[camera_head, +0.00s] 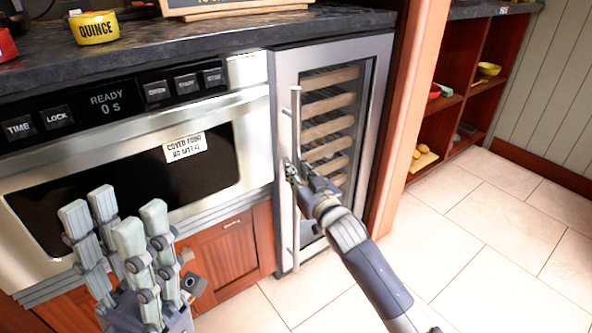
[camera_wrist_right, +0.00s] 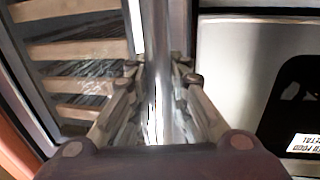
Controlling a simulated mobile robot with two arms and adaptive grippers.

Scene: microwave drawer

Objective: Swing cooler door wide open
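The cooler door (camera_head: 372,75) is a steel-framed glass door with wooden racks behind it; it looks closed in the head view. Its long vertical bar handle (camera_head: 296,115) runs along the door's left side. My right gripper (camera_head: 292,172) is at the middle of this handle. In the right wrist view the handle (camera_wrist_right: 160,90) runs between the two fingers of my right gripper (camera_wrist_right: 157,72), which close in on it from both sides near the tips. My left gripper (camera_head: 115,220) is open and empty, fingers up, in front of the microwave drawer.
The microwave drawer (camera_head: 215,155), with a paper label, is left of the cooler. An orange-brown wood panel (camera_head: 408,95) stands right of the cooler, with open shelves (camera_head: 470,105) beyond. The tiled floor (camera_head: 480,225) on the right is clear. A yellow bowl (camera_head: 93,27) is on the dark counter.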

